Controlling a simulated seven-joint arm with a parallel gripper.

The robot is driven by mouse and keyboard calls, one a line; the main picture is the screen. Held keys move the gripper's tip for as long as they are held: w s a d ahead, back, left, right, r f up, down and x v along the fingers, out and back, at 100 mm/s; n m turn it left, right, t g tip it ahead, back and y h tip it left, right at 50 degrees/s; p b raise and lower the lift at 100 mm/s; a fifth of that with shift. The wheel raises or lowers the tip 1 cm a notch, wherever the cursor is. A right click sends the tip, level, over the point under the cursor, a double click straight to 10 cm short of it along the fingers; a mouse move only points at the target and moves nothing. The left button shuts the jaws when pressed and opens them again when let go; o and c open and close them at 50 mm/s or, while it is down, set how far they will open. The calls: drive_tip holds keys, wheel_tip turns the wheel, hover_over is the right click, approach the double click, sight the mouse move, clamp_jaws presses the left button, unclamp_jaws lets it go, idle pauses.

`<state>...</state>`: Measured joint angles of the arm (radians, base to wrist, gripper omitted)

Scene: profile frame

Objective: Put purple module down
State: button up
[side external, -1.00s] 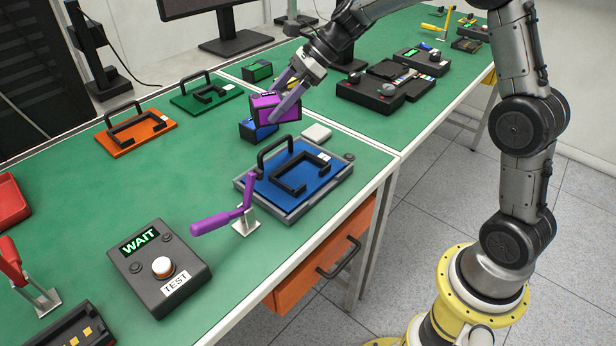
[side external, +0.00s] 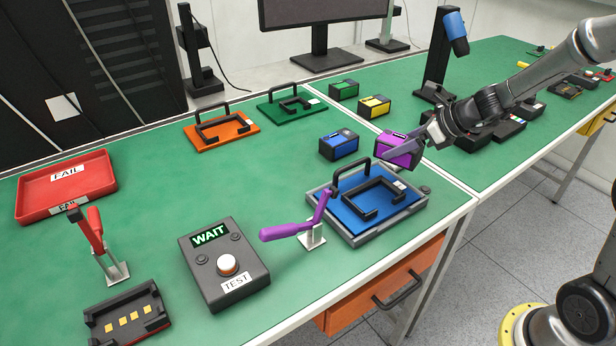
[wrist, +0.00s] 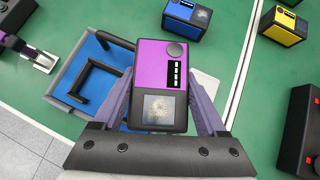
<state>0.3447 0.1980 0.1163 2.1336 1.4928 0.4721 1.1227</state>
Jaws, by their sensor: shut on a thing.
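The purple module (side external: 396,153) is a box with a black-trimmed face. My gripper (side external: 402,147) is shut on it, with a finger on each side. In the wrist view the purple module (wrist: 163,65) sits upright between the fingers, showing a round knob, a black slotted strip and a small grey screen. It is right of the blue module (side external: 339,145) and behind the blue plate fixture (side external: 372,200). The side view does not clearly show whether its underside touches the green table.
A green module (side external: 344,90) and a yellow module (side external: 375,106) stand farther back. The blue plate's black handle (side external: 351,172) rises close by. Dark devices (side external: 500,130) stand to the right. Green table (side external: 270,170) is bare left of the blue module.

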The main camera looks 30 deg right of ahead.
sight(379, 140)
drive_tip(key=w+a+r+n, duration=0.1)
drive_tip(key=w+a+r+n+y, duration=0.1)
drive_tip(key=w+a+r+n+g+y, duration=0.1)
drive_tip(key=a+r, duration=0.1)
drive_tip(key=w+a+n+g+y, duration=0.2)
drive_tip(key=a+n+g+y, duration=0.2)
drive_tip(key=a+n, duration=0.6)
drive_tip(key=shift+w+a+g, duration=0.35)
drive_tip(key=shift+a+g, duration=0.3)
drive_tip(key=shift+g, duration=0.55)
drive_tip(key=w+f, duration=0.2)
drive_tip(key=w, duration=0.2)
drive_tip(key=w+a+f, duration=0.1)
drive_tip(key=w+f, duration=0.2)
drive_tip(key=w, duration=0.1)
drive_tip(key=w+a+f, duration=0.1)
drive_tip(key=w+f, duration=0.2)
drive_tip(key=w, duration=0.1)
drive_tip(key=shift+w+a+f, duration=0.15)
drive_tip(key=shift+w, duration=0.05)
drive_tip(key=shift+w+a+f, duration=0.1)
drive_tip(key=shift+w+f, duration=0.5)
drive_tip(key=shift+f, duration=1.5)
